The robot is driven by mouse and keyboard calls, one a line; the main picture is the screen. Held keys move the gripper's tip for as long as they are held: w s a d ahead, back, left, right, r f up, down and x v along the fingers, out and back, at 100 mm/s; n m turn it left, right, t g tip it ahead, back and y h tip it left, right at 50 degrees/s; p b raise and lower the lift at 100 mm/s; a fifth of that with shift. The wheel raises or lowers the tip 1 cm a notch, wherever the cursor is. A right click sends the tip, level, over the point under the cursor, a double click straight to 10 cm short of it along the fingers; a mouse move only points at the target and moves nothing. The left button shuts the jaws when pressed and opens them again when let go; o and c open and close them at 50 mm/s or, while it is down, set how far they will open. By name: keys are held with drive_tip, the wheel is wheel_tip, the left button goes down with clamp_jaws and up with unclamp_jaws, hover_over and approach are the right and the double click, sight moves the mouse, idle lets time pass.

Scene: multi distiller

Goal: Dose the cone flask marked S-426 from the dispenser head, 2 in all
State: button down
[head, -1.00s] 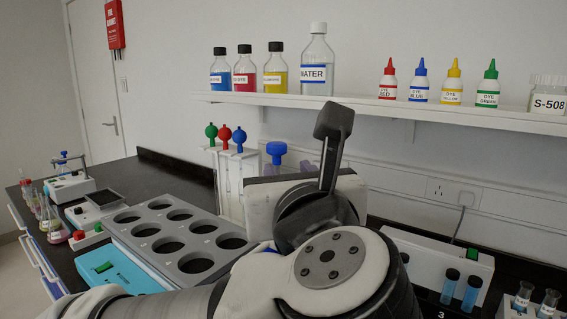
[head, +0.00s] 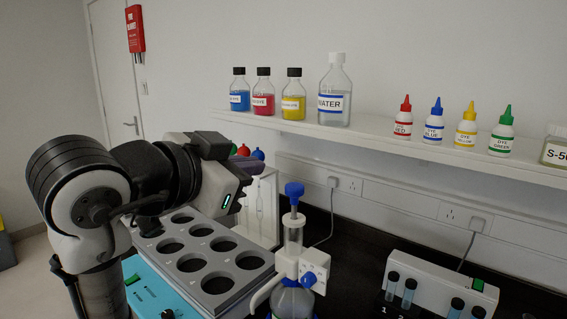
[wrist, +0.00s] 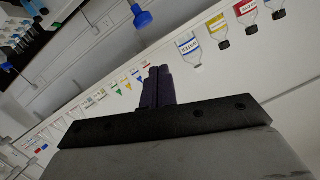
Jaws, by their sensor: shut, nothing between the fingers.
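The dispenser head (head: 302,264), white with a blue knob (head: 294,190) on a clear column, sits on a bottle (head: 292,302) at the lower middle of the head view. The blue knob also shows at the top of the wrist view (wrist: 143,18). My gripper (wrist: 158,72) is shut and empty, its purple fingers together in the wrist view. In the head view my gripper (head: 243,160) is up and left of the dispenser, apart from it, its fingers partly hidden by my wrist. I cannot make out a flask marked S-426 in either view.
A grey rack (head: 215,282) with round empty holes stands left of the dispenser. The wall shelf (head: 400,146) carries reagent bottles, dye bottles and a partly cut-off container marked S-50. A white tube block (head: 440,280) stands at the right. Dark bench is bare between it and the dispenser.

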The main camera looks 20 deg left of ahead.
drive_tip(key=a+n+h, duration=0.1)
drive_tip(key=n+h, duration=0.1)
drive_tip(key=n, duration=0.1)
drive_tip(key=p, duration=0.5)
hover_over(291, 198)
drive_tip(key=s, duration=0.2)
wheel_tip(291, 198, down, 3)
drive_tip(key=shift+a+f, duration=0.2)
drive_tip(key=shift+f, duration=0.4)
drive_tip(key=shift+a+f, duration=0.2)
drive_tip(key=shift+f, duration=0.4)
wheel_tip(291, 198, down, 4)
drive_tip(key=b, duration=0.2)
drive_tip(key=shift+b, duration=0.4)
drive_tip(key=shift+r, duration=0.1)
